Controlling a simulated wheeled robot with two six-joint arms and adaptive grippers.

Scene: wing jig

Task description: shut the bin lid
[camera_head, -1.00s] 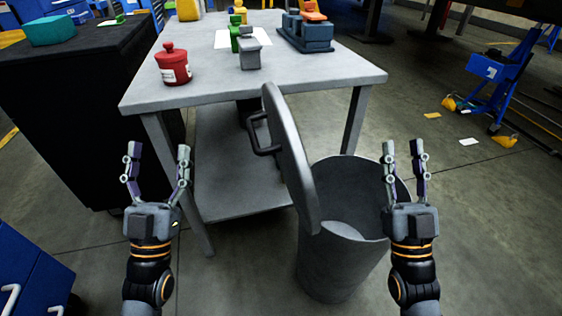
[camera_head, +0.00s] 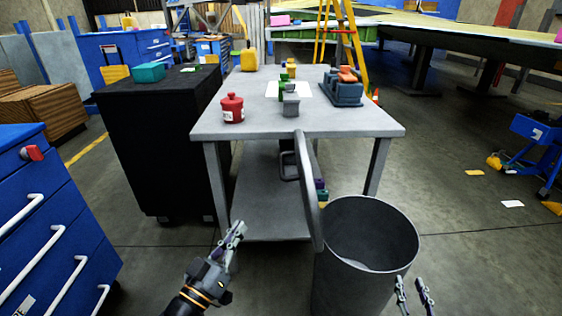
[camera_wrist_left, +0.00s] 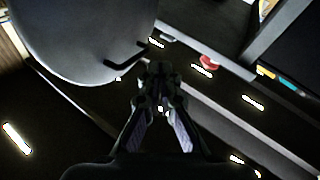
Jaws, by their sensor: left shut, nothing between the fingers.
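The grey bin (camera_head: 366,255) stands on the floor in front of the table, its round mouth open. Its lid (camera_head: 309,190) stands upright on edge at the bin's left side, with a dark handle (camera_head: 289,164) facing left. In the left wrist view the lid (camera_wrist_left: 85,35) fills the upper left, with its handle (camera_wrist_left: 127,58) just ahead of the fingers. My left gripper (camera_head: 238,230) is shut and empty, left of the lid and apart from it. My right gripper (camera_head: 413,284) is low at the bin's right side, its fingers spread and its body below the frame.
A black cabinet (camera_head: 160,140) and blue drawers (camera_head: 50,230) stand at left. Floor at right is clear near the bin.

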